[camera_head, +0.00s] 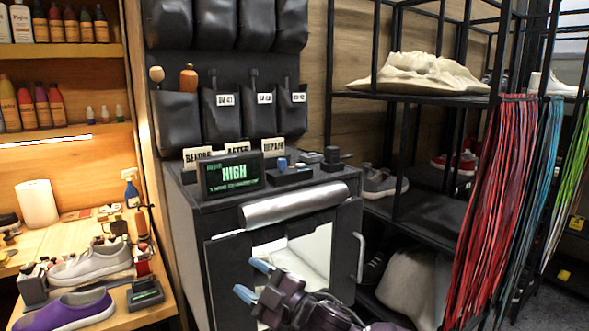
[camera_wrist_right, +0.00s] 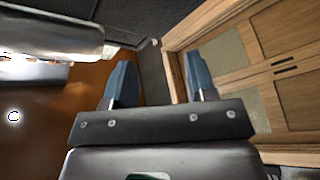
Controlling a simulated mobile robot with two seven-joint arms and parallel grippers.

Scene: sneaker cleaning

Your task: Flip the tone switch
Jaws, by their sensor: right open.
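A black cabinet (camera_head: 330,215) stands in the middle of the head view. On its top is a small display (camera_head: 230,174) with green text reading HIGH. Beside the display is a low black control block (camera_head: 289,176) with a small blue part (camera_head: 281,163). A black knob-like piece (camera_head: 331,156) sits to its right. I cannot tell which of these is the tone switch. My right gripper (camera_head: 252,279) is open and empty, in front of and below the cabinet top. Its blue fingers stand apart in the right wrist view (camera_wrist_right: 160,82). My left gripper is not in view.
A silver roll (camera_head: 294,204) runs along the cabinet's front edge, above a bright opening (camera_head: 305,252). A handle (camera_head: 359,257) sticks out at right. A wooden bench with a purple shoe (camera_head: 65,311) is left; hanging laces (camera_head: 490,200) and black shelves are right.

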